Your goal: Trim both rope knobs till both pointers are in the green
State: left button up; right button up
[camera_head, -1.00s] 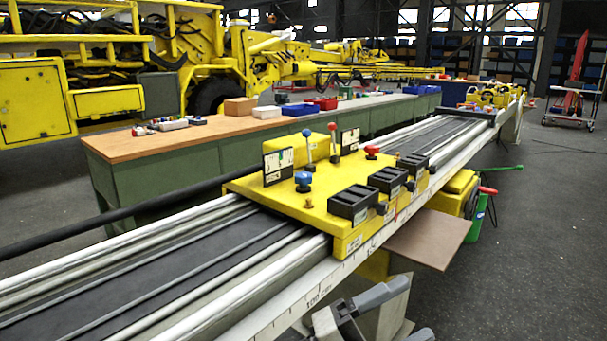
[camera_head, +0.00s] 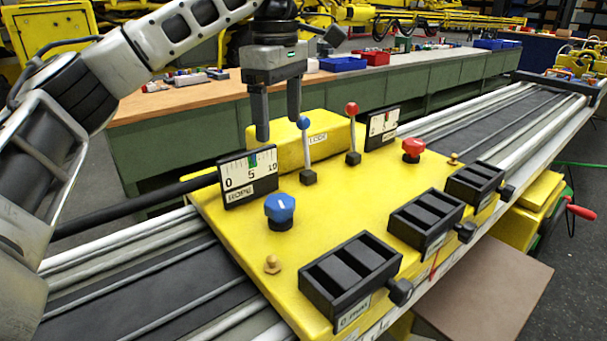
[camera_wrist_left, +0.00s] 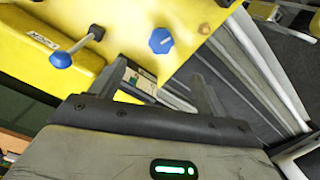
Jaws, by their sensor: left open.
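The blue knob (camera_head: 280,208) stands on the yellow carriage top (camera_head: 345,210); it also shows in the left wrist view (camera_wrist_left: 160,41). The red knob (camera_head: 413,150) is farther right. A white left gauge (camera_head: 248,180), marked 0, 5 and 10, stands behind the blue knob with a green patch near its middle. A smaller right gauge (camera_head: 382,127) stands behind the red knob. I cannot read either pointer surely. My left gripper (camera_head: 278,128) is open and empty, fingers down, above and behind the blue knob, apart from it. My right gripper is out of view.
Several black boxes (camera_head: 350,275) line the carriage's front edge. A long bench (camera_head: 180,98) runs behind. Space above the blue knob is clear.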

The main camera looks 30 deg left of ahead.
aim_at(279, 201)
pick_arm(q)
jog(key=f, duration=1)
jog(key=f+b, duration=0.1)
jog(key=f, duration=0.4)
jog(key=shift+s+a+f, duration=0.2)
jog(key=shift+s, duration=0.05)
jog(key=c, duration=1)
